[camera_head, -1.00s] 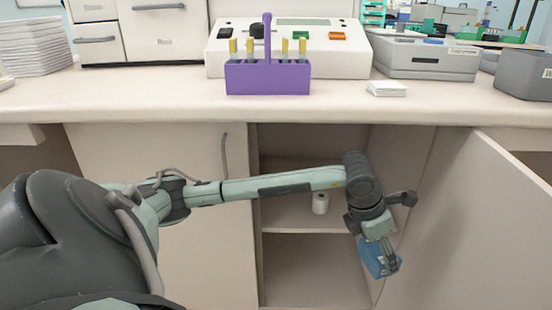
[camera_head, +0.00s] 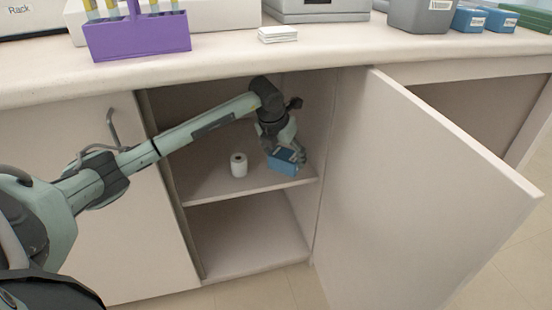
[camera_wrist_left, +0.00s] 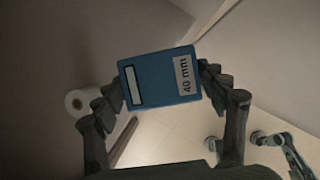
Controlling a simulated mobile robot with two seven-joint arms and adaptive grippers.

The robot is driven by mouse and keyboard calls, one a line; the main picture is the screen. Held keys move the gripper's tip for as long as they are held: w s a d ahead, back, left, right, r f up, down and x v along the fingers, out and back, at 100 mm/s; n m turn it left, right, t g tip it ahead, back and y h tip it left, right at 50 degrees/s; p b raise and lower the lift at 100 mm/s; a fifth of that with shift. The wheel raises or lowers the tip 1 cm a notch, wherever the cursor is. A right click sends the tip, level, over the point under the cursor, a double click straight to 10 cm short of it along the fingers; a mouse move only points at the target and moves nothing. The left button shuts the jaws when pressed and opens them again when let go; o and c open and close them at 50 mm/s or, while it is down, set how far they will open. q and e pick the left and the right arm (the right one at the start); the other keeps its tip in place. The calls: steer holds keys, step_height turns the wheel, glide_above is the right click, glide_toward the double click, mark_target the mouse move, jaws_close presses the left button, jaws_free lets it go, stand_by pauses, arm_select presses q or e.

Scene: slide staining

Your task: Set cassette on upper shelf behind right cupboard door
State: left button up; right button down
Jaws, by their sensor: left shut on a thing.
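The blue cassette (camera_head: 284,161) is in my left gripper (camera_head: 291,150), inside the open right half of the cupboard, over the right part of the upper shelf (camera_head: 225,186). In the left wrist view the cassette (camera_wrist_left: 160,78), labelled "40 mm", sits between both fingers of the left gripper (camera_wrist_left: 165,85). I cannot tell whether its underside touches the shelf. The right cupboard door (camera_head: 410,190) stands wide open to the right. My right gripper is not in the head view.
A white roll (camera_head: 238,165) stands on the upper shelf left of the cassette; it also shows in the left wrist view (camera_wrist_left: 78,102). The lower compartment (camera_head: 245,235) looks empty. The left door (camera_head: 90,200) is closed. A purple rack (camera_head: 137,35) stands on the counter.

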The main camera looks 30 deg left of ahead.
mark_target(278, 146)
arm_select(q)
steer(key=w+a, duration=0.1)
steer(key=w+a+f, duration=0.1)
steer(key=w+a, duration=0.2)
steer(key=a, duration=0.1)
steer(key=shift+w+a+f, duration=0.2)
steer(key=shift+w+f, duration=0.05)
steer(key=shift+w, duration=0.1)
step_height(278, 146, down, 5)
steer(key=shift+r, duration=0.1)
steer(key=shift+w+a+f, duration=0.15)
steer(key=shift+f, duration=0.2)
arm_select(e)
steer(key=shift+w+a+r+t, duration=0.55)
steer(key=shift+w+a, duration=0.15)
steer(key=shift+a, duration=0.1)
arm_select(q)
steer(key=o, duration=1.3)
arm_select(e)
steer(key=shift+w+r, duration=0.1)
